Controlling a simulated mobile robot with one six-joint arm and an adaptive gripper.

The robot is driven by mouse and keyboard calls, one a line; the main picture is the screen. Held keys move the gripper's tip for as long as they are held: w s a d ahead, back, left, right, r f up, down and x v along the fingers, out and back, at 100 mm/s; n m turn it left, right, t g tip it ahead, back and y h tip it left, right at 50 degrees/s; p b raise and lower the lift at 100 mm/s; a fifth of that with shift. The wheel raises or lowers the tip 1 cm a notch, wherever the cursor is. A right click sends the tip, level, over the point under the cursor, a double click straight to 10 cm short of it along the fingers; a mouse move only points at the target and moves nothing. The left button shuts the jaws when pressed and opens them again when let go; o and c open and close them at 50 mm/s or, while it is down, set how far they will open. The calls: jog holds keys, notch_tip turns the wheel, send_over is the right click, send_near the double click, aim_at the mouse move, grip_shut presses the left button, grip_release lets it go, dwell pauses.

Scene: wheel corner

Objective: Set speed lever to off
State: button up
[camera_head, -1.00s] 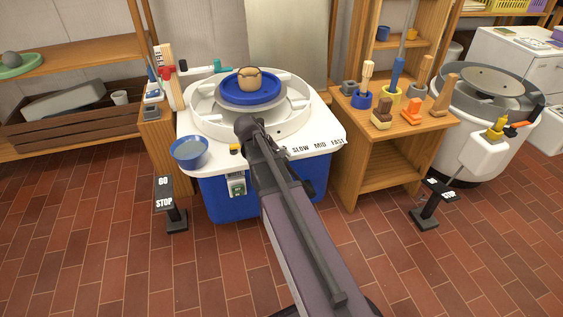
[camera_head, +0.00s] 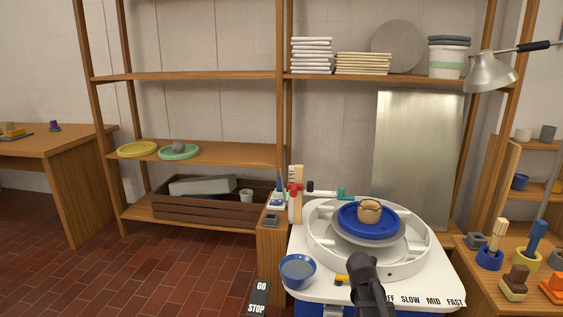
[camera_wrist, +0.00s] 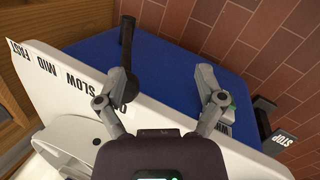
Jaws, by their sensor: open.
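The speed lever (camera_wrist: 128,45) is a black rod with a round knob in the wrist view. The left fingertip is close to or touching the lever; I cannot tell which. The left finger partly covers the OFF label. The SLOW, MID and FAST labels (camera_wrist: 45,68) run to its left. In the head view my arm hides the lever on the white wheel table (camera_head: 320,300).
A blue water bowl (camera_head: 298,270) and a small yellow item (camera_head: 341,280) lie left of my arm. A GO/STOP pedal (camera_head: 259,296) stands on the left. Tools crowd the right shelf.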

jog(key=s+a+r+m+t+y+p, duration=0.1)
jog(key=s+a+r+y+p, duration=0.15)
jog(key=a, duration=0.35)
jog(key=s+a+r+m+t+y+p, duration=0.1)
jog(key=s+a+r+y+p, duration=0.15)
jog(key=s+a, duration=0.2)
notch_tip(320, 180, up, 37)
jog(key=p, duration=3.7)
jog(key=shift+w+a+h+p, duration=0.25)
jog(key=shift+w+h+p, duration=0.05)
jog(key=shift+w+h, duration=0.15)
jog(key=shift+d, duration=0.1)
